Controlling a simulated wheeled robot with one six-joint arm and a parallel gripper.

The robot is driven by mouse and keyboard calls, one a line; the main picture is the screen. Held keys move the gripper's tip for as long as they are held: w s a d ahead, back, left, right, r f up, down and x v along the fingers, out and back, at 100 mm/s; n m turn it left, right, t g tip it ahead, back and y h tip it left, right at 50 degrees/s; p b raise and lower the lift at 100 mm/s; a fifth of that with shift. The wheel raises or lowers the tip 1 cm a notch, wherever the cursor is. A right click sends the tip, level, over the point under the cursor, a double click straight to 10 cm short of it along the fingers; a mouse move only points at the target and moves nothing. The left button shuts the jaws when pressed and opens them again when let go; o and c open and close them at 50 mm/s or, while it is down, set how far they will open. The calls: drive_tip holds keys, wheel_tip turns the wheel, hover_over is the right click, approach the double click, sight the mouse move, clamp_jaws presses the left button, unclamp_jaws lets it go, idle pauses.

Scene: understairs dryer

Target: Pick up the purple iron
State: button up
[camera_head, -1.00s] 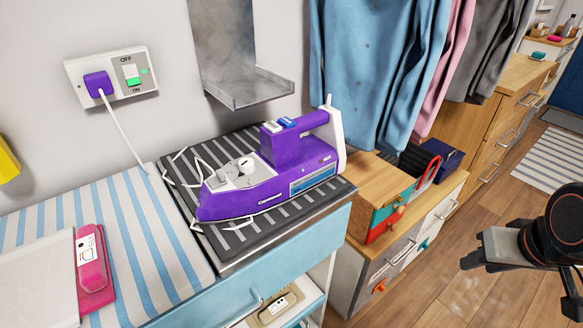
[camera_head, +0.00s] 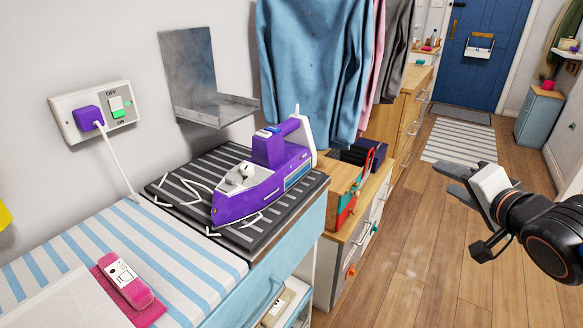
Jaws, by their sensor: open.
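The purple iron (camera_head: 250,196) rests on a dark striped mat (camera_head: 258,232) on top of the blue cabinet. Its handle is raised at the back, and a white cord lies loosely around it on the mat. My gripper (camera_head: 462,180) is at the right, over the wooden floor, well apart from the iron. It is open and empty.
A striped cloth (camera_head: 140,247) with a pink device (camera_head: 124,284) lies left of the mat. A metal bracket (camera_head: 205,108) is on the wall behind the iron. Hanging clothes (camera_head: 305,70) and a wooden box (camera_head: 340,187) are right of it. The floor (camera_head: 420,260) is clear.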

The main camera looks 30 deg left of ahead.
drive_tip(key=s+a+r+g+y, duration=0.1)
drive_tip(key=s+a+r+y, duration=0.15)
drive_tip(key=a, duration=0.45)
drive_tip(key=s+a+r+g+y, duration=0.1)
drive_tip(key=s+a+g+y, duration=0.1)
drive_tip(key=a+y, duration=0.35)
drive_tip(key=g+y, duration=0.2)
drive_tip(key=g, duration=0.1)
approach(286, 132)
drive_tip(key=x, duration=1.1)
drive_tip(key=shift+w+a+f, duration=0.1)
drive_tip(key=shift+w+a, duration=0.05)
drive_tip(key=shift+a, duration=0.1)
drive_tip(key=shift+c, duration=0.4)
clamp_jaws()
drive_tip(key=shift+n, duration=0.3)
